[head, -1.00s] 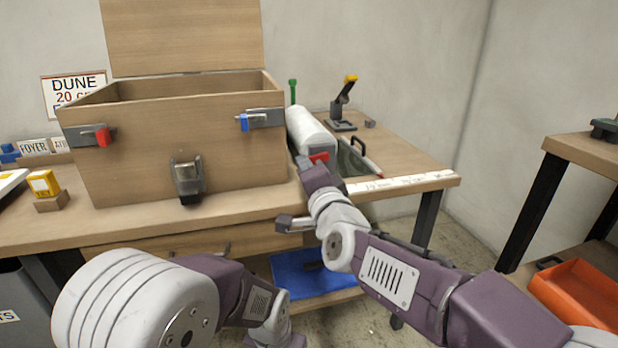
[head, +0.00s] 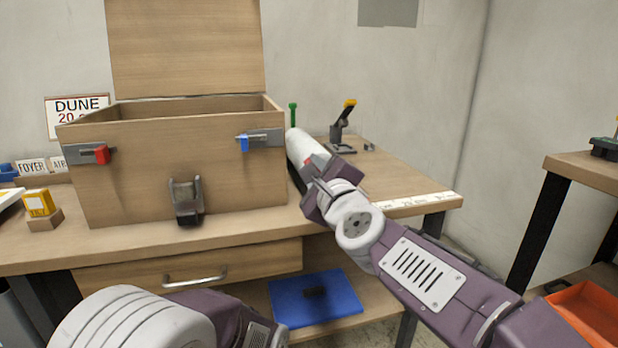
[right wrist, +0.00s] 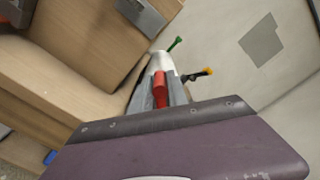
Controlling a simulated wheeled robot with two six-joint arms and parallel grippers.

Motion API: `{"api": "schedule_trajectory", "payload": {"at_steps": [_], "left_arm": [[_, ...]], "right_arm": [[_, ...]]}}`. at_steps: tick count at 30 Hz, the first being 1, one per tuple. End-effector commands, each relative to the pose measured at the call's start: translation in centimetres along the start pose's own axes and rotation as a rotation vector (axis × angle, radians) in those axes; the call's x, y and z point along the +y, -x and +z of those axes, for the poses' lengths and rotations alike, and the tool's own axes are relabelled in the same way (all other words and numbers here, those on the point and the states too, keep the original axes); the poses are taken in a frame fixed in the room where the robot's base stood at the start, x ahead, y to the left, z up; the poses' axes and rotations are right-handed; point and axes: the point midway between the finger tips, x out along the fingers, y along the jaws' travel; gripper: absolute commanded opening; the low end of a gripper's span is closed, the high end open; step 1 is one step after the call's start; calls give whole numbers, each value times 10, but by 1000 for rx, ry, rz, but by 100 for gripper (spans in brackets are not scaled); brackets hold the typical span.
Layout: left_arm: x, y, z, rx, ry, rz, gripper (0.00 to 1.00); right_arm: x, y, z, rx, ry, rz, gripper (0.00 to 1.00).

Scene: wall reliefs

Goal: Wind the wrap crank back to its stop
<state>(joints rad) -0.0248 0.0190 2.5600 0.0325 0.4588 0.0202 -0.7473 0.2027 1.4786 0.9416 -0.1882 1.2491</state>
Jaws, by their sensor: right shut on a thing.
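The wrap crank's red grip (right wrist: 160,88) shows in the right wrist view between the two grey fingers of my right gripper (right wrist: 161,94), which is shut on it. A small red patch of it (head: 308,162) also shows in the head view, just past my right wrist. The white wrap roll (head: 297,145) lies behind the crank, beside the wooden box, and its end shows in the right wrist view (right wrist: 160,62). The crank's arm and any stop are hidden. My left gripper is out of view; only part of that arm shows at the bottom.
The open wooden box (head: 180,165) stands close left of the roll. A green-topped post (head: 293,114) and a yellow-tipped lever device (head: 342,128) stand behind. The bench's right part (head: 400,170) is mostly clear. A blue mat (head: 315,297) lies on the shelf below.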

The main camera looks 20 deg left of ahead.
Motion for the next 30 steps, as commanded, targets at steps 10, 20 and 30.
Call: {"api": "schedule_trajectory", "payload": {"at_steps": [10, 20, 30], "left_arm": [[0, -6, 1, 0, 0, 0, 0], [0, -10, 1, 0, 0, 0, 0], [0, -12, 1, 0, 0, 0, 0]], "right_arm": [[-19, 0, -8, 2, -324, -11, 0], [-29, 0, -17, 3, -589, -9, 0], [-33, 0, -24, 4, -749, -7, 0]]}}
